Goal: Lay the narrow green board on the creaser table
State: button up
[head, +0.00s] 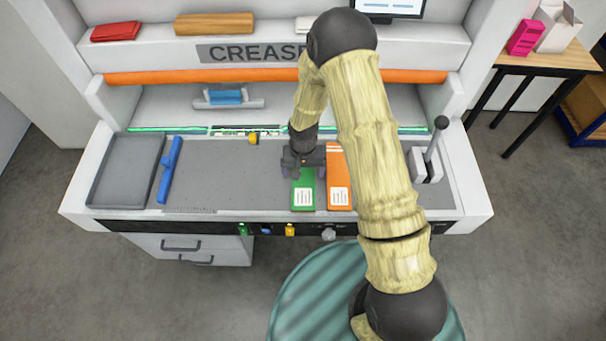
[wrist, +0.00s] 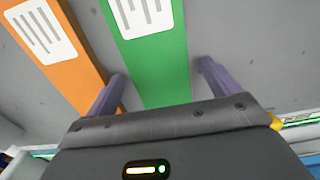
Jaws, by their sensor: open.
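The narrow green board (head: 302,205) lies flat on the grey bed of the creaser table (head: 225,180), with a white printed label on it. An orange board (head: 340,180) with a similar label lies just to its right, nearly parallel. My gripper (head: 303,172) is over the far end of the green board. In the wrist view my gripper (wrist: 155,82) is open, its two purple fingers on either side of the green board (wrist: 162,65). The left finger overlaps the edge of the orange board (wrist: 50,55) in that view. The green board's far end is hidden under my gripper.
A grey tray (head: 125,172) and a blue bar (head: 170,170) are at the table's left. A lever (head: 434,145) stands at the right end. A blue-handled tool (head: 227,98) is at the back. The bed between the blue bar and green board is clear.

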aim_at(304, 174)
jog(key=c, duration=1.2)
jog(key=shift+o, duration=0.2)
jog(key=shift+r, duration=0.15)
notch_tip(304, 174, up, 10)
jog(key=b, duration=0.2)
jog(key=shift+b, duration=0.35)
jog(key=shift+d, duration=0.1)
